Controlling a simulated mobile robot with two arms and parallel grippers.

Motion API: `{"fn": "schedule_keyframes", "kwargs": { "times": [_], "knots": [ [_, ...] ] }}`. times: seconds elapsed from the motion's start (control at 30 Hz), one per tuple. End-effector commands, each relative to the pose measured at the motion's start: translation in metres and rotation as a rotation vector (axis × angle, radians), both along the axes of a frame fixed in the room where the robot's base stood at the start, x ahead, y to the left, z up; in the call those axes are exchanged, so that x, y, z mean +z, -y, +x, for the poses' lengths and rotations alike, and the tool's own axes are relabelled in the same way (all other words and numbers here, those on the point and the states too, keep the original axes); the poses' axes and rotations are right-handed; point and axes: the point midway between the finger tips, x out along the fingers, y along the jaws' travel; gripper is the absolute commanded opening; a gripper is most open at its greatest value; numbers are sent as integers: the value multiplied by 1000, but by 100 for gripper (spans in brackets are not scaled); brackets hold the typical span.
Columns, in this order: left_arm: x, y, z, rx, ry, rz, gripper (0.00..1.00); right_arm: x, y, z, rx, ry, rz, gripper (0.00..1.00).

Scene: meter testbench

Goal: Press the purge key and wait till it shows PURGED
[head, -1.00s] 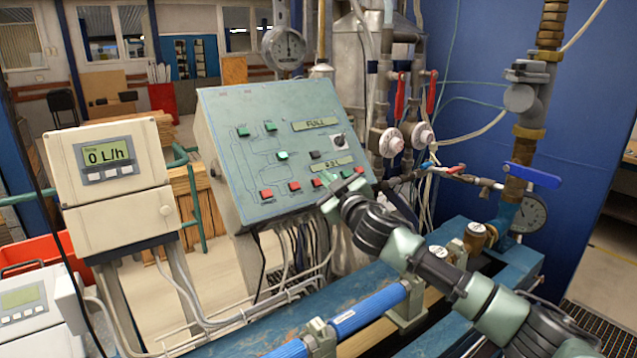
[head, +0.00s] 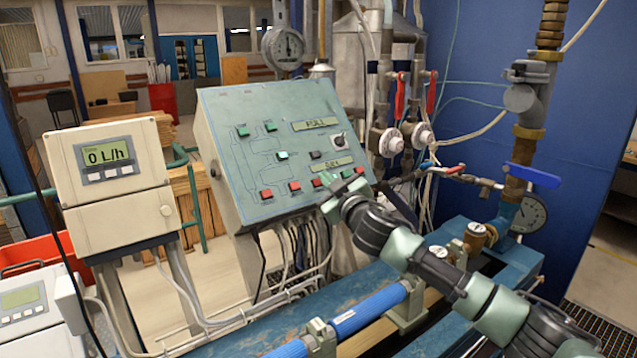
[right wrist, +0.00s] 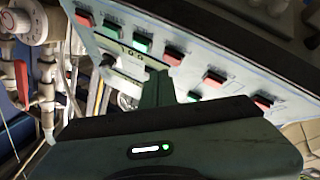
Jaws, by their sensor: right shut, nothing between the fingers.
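The sloped green-grey control panel (head: 240,165) carries several green and red keys. Labels are too small to read, so I cannot tell which key is purge. The upper display (head: 316,123) and lower display (head: 332,165) show short dark text that I cannot read surely. My right gripper (head: 331,193) is shut and empty, with its tip at the panel's lower right edge, by the red and green keys. In the right wrist view its finger (right wrist: 158,88) reaches toward a red key (right wrist: 173,57); contact cannot be told. My left gripper is not in view.
A beige meter (head: 108,165) reading 0 L/h stands left of the panel. A blue pipe (head: 370,309) runs along the bench below my right arm. Valves with red handles (head: 400,95) and a blue-handled valve (head: 534,175) stand to the right.

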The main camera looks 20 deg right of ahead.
Motion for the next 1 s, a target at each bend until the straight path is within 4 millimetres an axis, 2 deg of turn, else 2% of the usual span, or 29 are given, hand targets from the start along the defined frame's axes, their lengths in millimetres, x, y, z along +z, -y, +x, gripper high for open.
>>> {"fn": "schedule_keyframes", "kwargs": {
  "times": [1.0],
  "knots": [
    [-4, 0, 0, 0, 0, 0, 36, -6, -3, 6, 0, 0, 0, 0]
  ]
}}
